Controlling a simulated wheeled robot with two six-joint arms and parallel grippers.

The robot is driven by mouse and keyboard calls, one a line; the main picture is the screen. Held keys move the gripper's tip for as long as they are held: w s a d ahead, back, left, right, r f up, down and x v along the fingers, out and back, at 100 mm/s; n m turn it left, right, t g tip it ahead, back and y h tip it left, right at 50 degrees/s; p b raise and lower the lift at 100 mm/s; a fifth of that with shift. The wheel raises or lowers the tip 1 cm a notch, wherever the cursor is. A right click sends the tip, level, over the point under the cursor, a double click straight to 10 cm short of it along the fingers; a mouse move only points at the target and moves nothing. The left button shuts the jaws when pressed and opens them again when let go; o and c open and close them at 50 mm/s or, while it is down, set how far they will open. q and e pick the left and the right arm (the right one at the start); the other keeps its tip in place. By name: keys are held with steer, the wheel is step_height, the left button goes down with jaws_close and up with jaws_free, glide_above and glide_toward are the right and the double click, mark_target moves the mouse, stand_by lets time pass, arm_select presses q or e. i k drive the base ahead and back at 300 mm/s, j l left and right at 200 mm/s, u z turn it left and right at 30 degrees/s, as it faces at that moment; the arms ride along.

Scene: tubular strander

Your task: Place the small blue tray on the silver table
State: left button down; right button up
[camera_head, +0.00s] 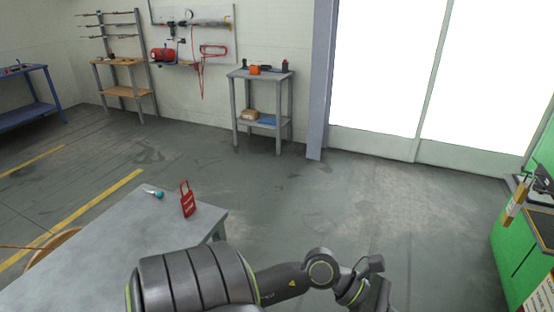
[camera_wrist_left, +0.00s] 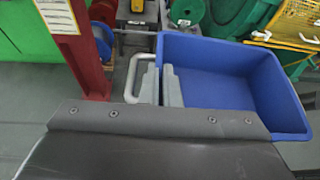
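The blue tray (camera_wrist_left: 225,82) fills the right of the left wrist view, open side up and looking empty. My left gripper (camera_wrist_left: 161,86) is at its left wall, one grey finger outside and one inside, and appears closed on that wall. The head view does not show the tray. A silver-grey table (camera_head: 105,245) stands at the lower left of the head view, partly hidden by my arm. My right gripper is not seen.
A red tag (camera_head: 187,199) and a teal-handled tool (camera_head: 154,194) are at the table's far end; its nearer top is clear. A small grey workbench (camera_head: 262,75) stands at the back wall. A red post (camera_wrist_left: 78,50) is left of the gripper. Green equipment (camera_head: 525,235) stands right.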

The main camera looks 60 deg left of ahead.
mark_target(126, 268)
steer(key=u, duration=1.55)
steer(key=i+u, duration=0.1)
steer(key=u, duration=0.3)
steer(key=i+u, duration=0.1)
steer(key=u, duration=0.3)
steer(key=i+u, duration=0.1)
steer(key=u, duration=0.3)
steer(key=i+l+u, duration=0.1)
steer(key=u, duration=0.3)
steer(key=i+l+u, duration=0.15)
steer(key=u, duration=0.25)
steer(key=i+l+u, duration=0.1)
steer(key=l+u, duration=0.25)
steer(key=i+l+u, duration=0.1)
steer(key=l+u, duration=0.15)
steer(key=u, duration=0.15)
steer(key=l+u, duration=0.75)
steer(key=l, duration=1.65)
